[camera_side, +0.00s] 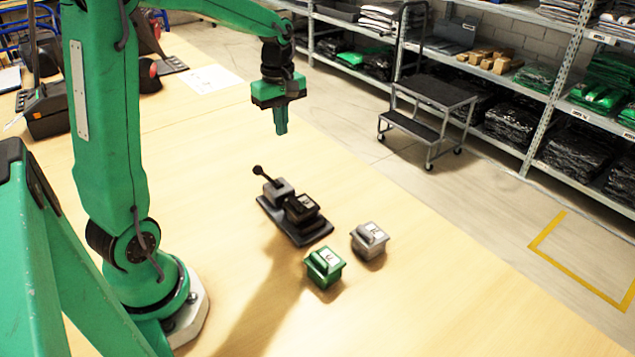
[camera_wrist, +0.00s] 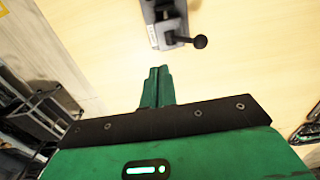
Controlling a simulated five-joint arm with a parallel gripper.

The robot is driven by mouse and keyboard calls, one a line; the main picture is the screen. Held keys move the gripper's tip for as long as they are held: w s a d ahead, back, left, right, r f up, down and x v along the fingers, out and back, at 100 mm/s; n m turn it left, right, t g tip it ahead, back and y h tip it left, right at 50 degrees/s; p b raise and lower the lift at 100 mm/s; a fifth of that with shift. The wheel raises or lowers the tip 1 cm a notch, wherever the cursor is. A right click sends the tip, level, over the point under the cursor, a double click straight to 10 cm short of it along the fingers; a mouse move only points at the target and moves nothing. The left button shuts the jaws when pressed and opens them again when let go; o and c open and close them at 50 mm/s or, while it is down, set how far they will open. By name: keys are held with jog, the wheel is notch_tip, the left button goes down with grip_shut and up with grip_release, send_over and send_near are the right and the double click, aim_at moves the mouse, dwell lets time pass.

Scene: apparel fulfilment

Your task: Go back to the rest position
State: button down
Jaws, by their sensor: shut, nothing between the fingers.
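My gripper (camera_side: 281,124) hangs over the wooden table (camera_side: 420,290), pointing down, with its fingers shut and nothing between them. It also shows in the wrist view (camera_wrist: 158,72), with its fingers together. Below it and apart from it, a black fixture (camera_side: 298,220) with a grey block and a ball-ended lever stands on the table. Part of this fixture and its lever shows at the top of the wrist view (camera_wrist: 163,30).
A green block (camera_side: 325,268) and a grey block (camera_side: 370,241) sit to the right of the fixture. A dark device (camera_side: 48,112) and a white paper (camera_side: 210,78) lie toward the back left. A step stool (camera_side: 432,118) and stocked shelves (camera_side: 540,95) stand beyond the table.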

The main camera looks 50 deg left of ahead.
jog(key=s+d+r+m+t, duration=0.2)
jog(key=s+d+r+m, duration=0.1)
jog(key=s+d+m, duration=0.4)
jog(key=s+d+r+m+t, duration=0.3)
jog(key=s+d+m, duration=0.4)
jog(key=m, duration=0.4)
jog(key=shift+s+d+t, duration=0.3)
jog(key=shift+s, duration=0.1)
